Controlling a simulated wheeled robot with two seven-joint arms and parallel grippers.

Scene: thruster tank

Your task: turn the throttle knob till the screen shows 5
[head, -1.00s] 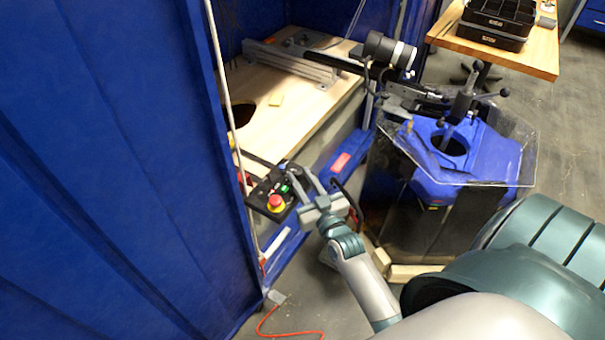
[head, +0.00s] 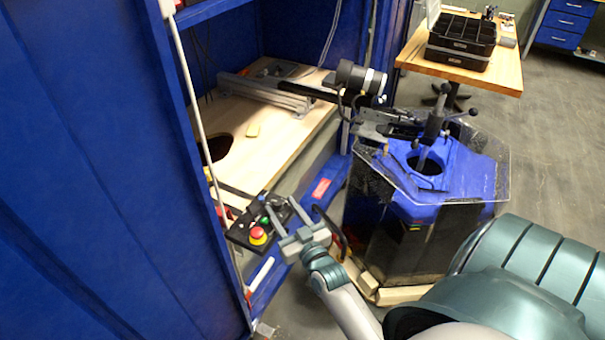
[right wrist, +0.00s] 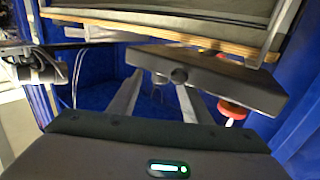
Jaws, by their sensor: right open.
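The black control box (head: 243,232) is mounted at the front edge of the blue enclosure, with a red stop button (head: 258,236) on a yellow base. My right gripper (head: 281,207) is at the right side of this box, open, its fingers pointing at it. In the right wrist view the open fingers (right wrist: 160,84) point at the dark box (right wrist: 225,82). A small round dark part (right wrist: 179,75), possibly the throttle knob, shows between and beyond the fingertips; contact cannot be told. The red button (right wrist: 232,109) is right of the fingers. No screen reading is legible. My left gripper is out of view.
A wooden deck (head: 285,135) lies inside the blue enclosure (head: 90,170). A blue stand with a clear hexagonal top (head: 475,185) is to the right of my gripper. A wooden table (head: 500,72) with black trays (head: 462,38) is behind. Open floor lies at the right.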

